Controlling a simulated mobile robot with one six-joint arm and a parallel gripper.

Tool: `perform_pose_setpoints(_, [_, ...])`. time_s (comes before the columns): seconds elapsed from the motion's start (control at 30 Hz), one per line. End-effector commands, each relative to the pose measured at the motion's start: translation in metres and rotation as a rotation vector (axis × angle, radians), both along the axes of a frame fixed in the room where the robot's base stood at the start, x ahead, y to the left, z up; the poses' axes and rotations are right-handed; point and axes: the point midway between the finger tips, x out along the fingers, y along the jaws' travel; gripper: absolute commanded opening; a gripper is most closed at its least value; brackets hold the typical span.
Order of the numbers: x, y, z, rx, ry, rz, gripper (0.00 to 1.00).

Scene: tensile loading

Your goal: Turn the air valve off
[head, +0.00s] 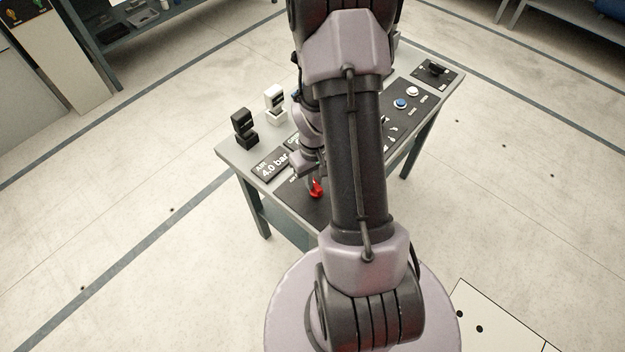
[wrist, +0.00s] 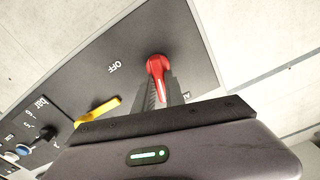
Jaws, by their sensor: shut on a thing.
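The red valve handle (wrist: 158,66) stands out from a dark panel (wrist: 190,40) in the wrist view, beside the white word OFF (wrist: 113,67). My gripper (wrist: 162,88) is shut on the red handle, its ribbed fingers on either side of it. The handle's lower part is hidden between the fingers. In the head view the red handle (head: 316,189) shows at the near left part of the bench panel, just below my gripper (head: 312,178). My arm hides much of the panel there.
A yellow lever (wrist: 98,110) and a blue button (wrist: 22,150) lie left of my gripper in the wrist view. On the bench (head: 232,157), a black block device (head: 243,128), a white one (head: 275,103) and an air display (head: 271,165) stand near the handle. Open floor surrounds the bench.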

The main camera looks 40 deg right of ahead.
Motion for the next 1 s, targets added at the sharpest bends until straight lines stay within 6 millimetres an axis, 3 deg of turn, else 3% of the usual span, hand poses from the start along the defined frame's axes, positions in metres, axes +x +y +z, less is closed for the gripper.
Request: perform_pose_setpoints(1.0, [-0.008,-0.011,-0.001,-0.001,-0.003,-0.952,0.00])
